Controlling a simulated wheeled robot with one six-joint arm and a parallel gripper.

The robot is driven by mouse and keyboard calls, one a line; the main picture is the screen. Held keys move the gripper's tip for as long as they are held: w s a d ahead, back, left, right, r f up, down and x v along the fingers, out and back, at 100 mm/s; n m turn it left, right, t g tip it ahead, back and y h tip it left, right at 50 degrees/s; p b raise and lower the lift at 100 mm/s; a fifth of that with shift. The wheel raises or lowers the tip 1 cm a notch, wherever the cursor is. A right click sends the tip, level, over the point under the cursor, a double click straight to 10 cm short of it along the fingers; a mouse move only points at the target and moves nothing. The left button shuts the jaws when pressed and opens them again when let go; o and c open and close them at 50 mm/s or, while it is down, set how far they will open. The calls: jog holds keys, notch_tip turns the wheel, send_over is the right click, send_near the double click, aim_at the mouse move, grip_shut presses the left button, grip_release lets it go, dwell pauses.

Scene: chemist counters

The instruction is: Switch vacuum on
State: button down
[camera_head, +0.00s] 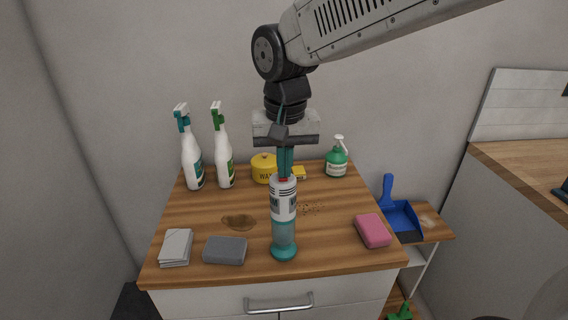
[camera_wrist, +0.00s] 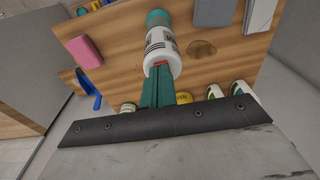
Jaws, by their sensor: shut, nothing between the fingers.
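The vacuum (camera_head: 284,205) is a white and teal cylinder with dark markings. It stands upright on its wide teal base near the front of the wooden counter top. A small red part shows at its top. My gripper (camera_head: 285,174) points down over the vacuum with its teal fingers together and empty. In the wrist view the gripper (camera_wrist: 158,72) has its fingertips right at the red part of the vacuum (camera_wrist: 161,43). I cannot tell whether they touch it. The fingers hide some of the top.
On the counter (camera_head: 190,222) are two spray bottles, a yellow wax tin (camera_head: 263,166), a green pump bottle (camera_head: 336,160), a pink sponge (camera_head: 373,230), a grey sponge (camera_head: 225,250) and folded cloths (camera_head: 176,247). A brown spill (camera_head: 238,221) and crumbs flank the vacuum. A blue dustpan (camera_head: 402,215) lies right.

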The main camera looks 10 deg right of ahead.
notch_tip(320, 180, up, 14)
jog(key=s, duration=0.2)
jog(key=shift+a, duration=0.15)
jog(key=shift+f, duration=0.1)
